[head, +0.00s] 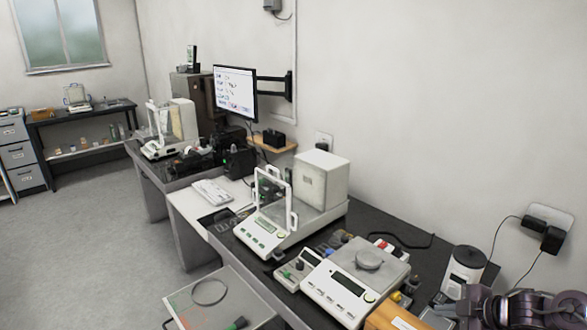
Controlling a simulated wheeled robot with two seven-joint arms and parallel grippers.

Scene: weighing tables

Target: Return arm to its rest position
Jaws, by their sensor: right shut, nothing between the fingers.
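My right gripper (462,307) is at the lower right corner, over the near right end of the weighing table (405,227). It is dark, shut and empty, and its arm runs off the right edge. My left gripper is not in view.
A flat balance (345,290) and a balance with a raised frame (262,232) stand on the dark tabletop. An orange-brown box (393,318) is left of my gripper. A low tray-like surface (225,297) is at the front. Grey floor (90,250) is open at left.

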